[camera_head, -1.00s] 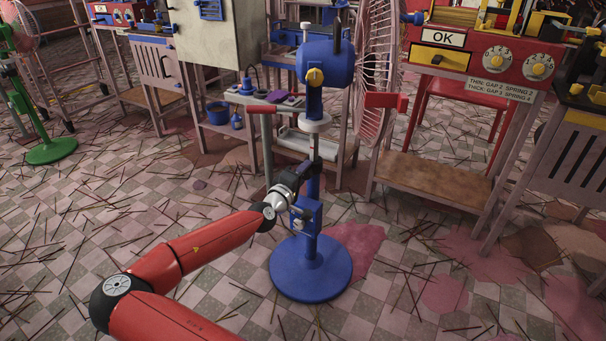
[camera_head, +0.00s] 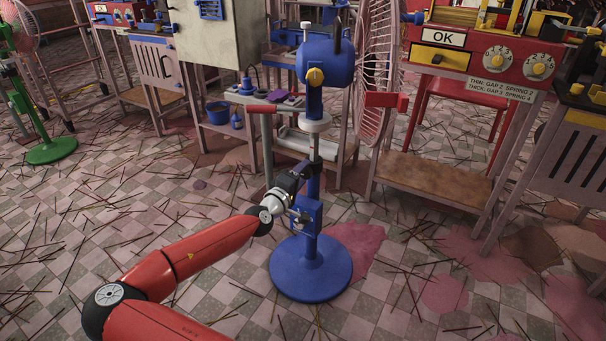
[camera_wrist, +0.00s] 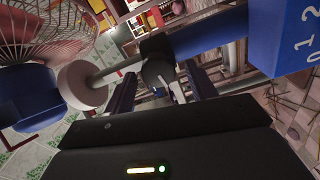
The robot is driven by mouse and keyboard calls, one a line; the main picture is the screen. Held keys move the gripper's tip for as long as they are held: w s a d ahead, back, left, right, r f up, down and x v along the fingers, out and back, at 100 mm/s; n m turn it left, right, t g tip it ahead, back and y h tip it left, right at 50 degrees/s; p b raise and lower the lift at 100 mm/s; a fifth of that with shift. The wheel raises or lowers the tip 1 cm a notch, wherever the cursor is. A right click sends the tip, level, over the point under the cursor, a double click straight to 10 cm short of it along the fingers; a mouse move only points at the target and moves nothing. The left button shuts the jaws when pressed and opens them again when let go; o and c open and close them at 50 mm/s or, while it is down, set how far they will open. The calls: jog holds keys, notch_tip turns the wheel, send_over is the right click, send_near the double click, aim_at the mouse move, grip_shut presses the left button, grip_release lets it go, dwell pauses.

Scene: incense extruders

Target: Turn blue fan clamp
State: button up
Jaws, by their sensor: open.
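In the wrist view, a dark round clamp (camera_wrist: 157,70) with a pale lever sits at the end of the thick blue tube (camera_wrist: 210,35), where the thin silver rod (camera_wrist: 118,72) enters. My gripper (camera_wrist: 160,77) is open, one finger on either side of the clamp and its lever. I cannot tell whether the fingers touch it. In the head view, my gripper (camera_head: 308,171) is beside the post and hides most of the clamp.
A blue block with numbers (camera_wrist: 295,38) is on the post near the clamp. A red machine marked OK (camera_head: 470,52) stands at right, a green fan (camera_head: 50,150) at far left. Thin sticks litter the floor.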

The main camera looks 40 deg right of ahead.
jog(key=v, duration=0.6)
jog(key=shift+f, duration=0.1)
dwell(0.3)
